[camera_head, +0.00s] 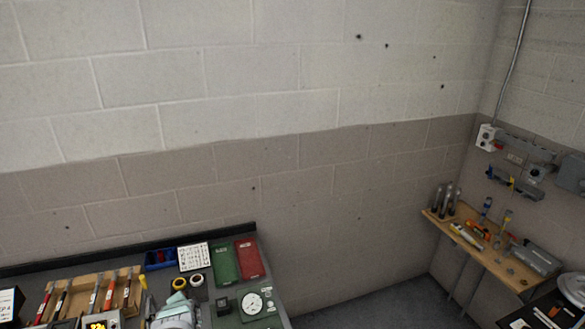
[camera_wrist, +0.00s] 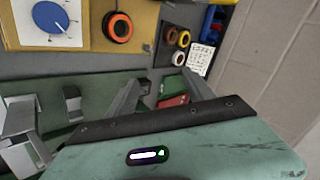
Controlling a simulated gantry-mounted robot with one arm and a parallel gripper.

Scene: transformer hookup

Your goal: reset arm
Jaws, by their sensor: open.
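My gripper (camera_wrist: 165,82) shows at the bottom of the wrist view, with its green body, a dark bar and two grey fingers spread apart. It is open and no object shows held between the fingers. Beyond the fingertips lie a green booklet (camera_wrist: 173,84) and a red booklet (camera_wrist: 174,101), partly hidden by the gripper. How far the fingers are above the bench is hard to tell. In the head view I cannot clearly make out the gripper.
A workbench (camera_head: 146,243) at lower left carries a dial gauge (camera_head: 252,303), a blue bin (camera_head: 160,259) and a wooden rack of tools (camera_head: 75,285). A wooden shelf (camera_head: 478,238) with tools stands in the right corner. Between them the floor (camera_head: 380,308) looks clear.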

